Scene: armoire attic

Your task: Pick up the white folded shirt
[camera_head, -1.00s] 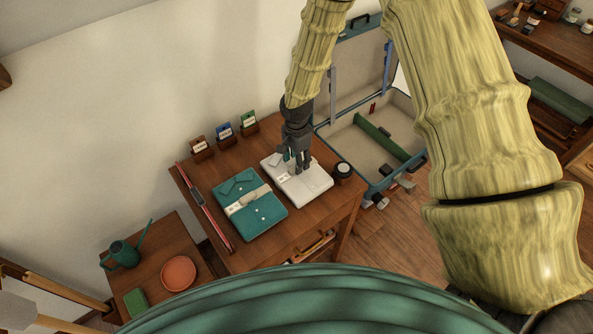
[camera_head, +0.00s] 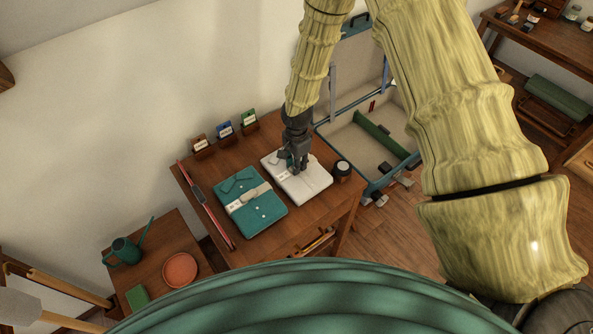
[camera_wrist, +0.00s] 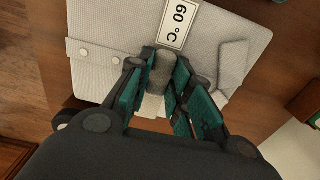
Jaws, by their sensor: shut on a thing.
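The white folded shirt (camera_head: 312,182) lies on the wooden table, to the right of a teal folded shirt (camera_head: 257,214). It also shows in the wrist view (camera_wrist: 110,30), with buttons, a collar flap and a "60 °C" label. My gripper (camera_head: 300,172) points down onto the white shirt. In the wrist view my gripper (camera_wrist: 162,72) is shut on a light grey raised part of the white shirt, close to the label. The shirt looks flat and still at table level; whether it is clear of the table I cannot tell.
A small dark round jar (camera_head: 342,171) stands close to the right of the white shirt. Three small card holders (camera_head: 226,134) line the back edge. A red ruler-like strip (camera_head: 206,205) lies at the left. An open suitcase (camera_head: 350,135) stands beyond the table's right side.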

